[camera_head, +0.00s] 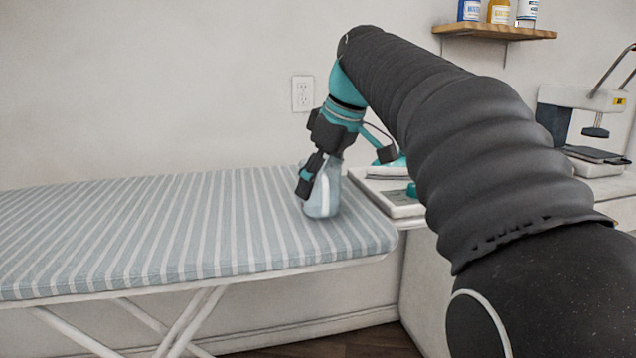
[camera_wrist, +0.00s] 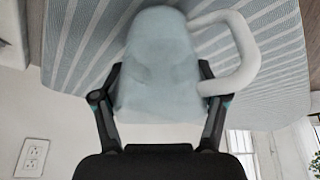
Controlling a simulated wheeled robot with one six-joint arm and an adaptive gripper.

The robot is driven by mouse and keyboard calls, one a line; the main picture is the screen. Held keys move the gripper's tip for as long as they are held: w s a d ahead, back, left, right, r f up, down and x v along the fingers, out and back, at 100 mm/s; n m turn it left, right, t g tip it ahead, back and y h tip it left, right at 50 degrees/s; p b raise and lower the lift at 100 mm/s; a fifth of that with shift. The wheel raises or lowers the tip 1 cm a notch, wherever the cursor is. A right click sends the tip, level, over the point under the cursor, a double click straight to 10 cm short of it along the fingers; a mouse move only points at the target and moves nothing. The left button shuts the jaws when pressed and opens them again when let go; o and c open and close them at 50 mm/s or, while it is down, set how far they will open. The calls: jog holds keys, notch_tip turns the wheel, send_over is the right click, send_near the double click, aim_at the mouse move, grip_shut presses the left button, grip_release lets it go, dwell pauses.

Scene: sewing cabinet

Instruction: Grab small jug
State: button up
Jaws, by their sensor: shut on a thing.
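The small jug (camera_head: 324,192) is pale blue and translucent. In the head view it is at the right end of the striped ironing board (camera_head: 180,225), at the board's surface; I cannot tell whether it touches the cloth. My gripper (camera_head: 308,187) reaches down to it from above and partly hides it. In the wrist view the jug (camera_wrist: 160,65) fills the middle, with its white loop handle (camera_wrist: 243,50) on the right. The fingers of my gripper (camera_wrist: 160,105) are shut on the jug, one on each side.
An iron rest with a teal iron (camera_head: 390,190) is just right of the jug, at the board's end. A wall shelf (camera_head: 495,33) holds several bottles. A heat press (camera_head: 580,115) stands at the far right. The left of the board is clear.

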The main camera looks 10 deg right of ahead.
jog(key=shift+r+p, duration=0.35)
jog(key=shift+r, duration=1.1)
jog(key=w+d+r, duration=0.5)
jog(key=d+r, duration=0.2)
jog(key=d, duration=0.3)
jog(key=shift+r+p, duration=0.15)
jog(key=shift+p, duration=0.15)
jog(key=shift+w+d+r, duration=0.1)
jog(key=shift+d, duration=0.05)
dwell(0.7)
